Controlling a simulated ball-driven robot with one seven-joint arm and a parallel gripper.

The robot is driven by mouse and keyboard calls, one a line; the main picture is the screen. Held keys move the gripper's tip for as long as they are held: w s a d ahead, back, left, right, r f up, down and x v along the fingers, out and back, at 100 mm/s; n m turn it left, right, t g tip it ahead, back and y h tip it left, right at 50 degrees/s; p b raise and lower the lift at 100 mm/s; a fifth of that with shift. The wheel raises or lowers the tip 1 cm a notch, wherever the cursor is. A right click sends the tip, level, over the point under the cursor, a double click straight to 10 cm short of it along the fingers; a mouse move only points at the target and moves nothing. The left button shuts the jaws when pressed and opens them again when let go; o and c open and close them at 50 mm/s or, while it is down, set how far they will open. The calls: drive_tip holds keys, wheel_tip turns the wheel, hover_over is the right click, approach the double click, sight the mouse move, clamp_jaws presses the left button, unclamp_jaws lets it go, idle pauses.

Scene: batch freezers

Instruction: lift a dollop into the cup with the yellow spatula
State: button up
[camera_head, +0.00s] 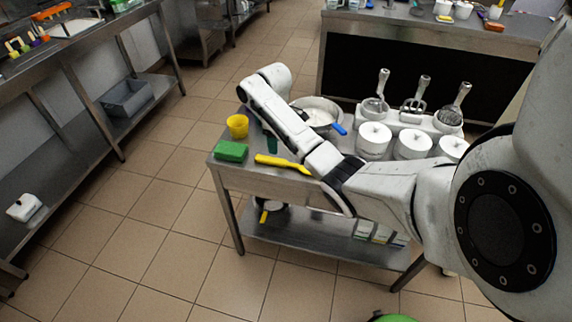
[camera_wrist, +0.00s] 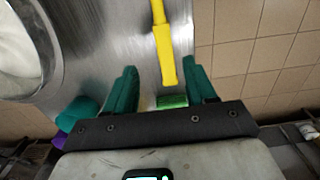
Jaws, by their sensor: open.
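The yellow spatula (camera_head: 282,163) lies along the front edge of the metal cart, partly hidden by my arm. In the wrist view, its yellow handle (camera_wrist: 164,50) reaches between the teal fingers of my gripper (camera_wrist: 161,70). The fingers are spread apart, with a gap on each side of the handle; I cannot tell the height between them. In the head view, my gripper (camera_head: 271,142) is mostly hidden behind my arm. A yellow cup (camera_head: 237,126) stands at the cart's left end. A metal bowl (camera_head: 302,104) with white contents stands behind my arm; its rim also shows in the wrist view (camera_wrist: 55,50).
A green block (camera_head: 230,151) lies at the cart's front left corner; green also shows in the wrist view (camera_wrist: 172,101). A blue handle (camera_head: 339,129) lies by the bowl. Lidded white tubs (camera_head: 374,141) and upright metal tools (camera_head: 382,90) fill the right. Floor left is clear.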

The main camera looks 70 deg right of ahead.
sight(276, 160)
drive_tip(key=f, duration=0.4)
drive_tip(key=f+p, duration=0.1)
drive_tip(key=f, duration=0.2)
drive_tip(key=shift+s+a+f, duration=0.1)
drive_tip(key=shift+s+a, duration=0.05)
drive_tip(key=shift+a, duration=0.2)
clamp_jaws()
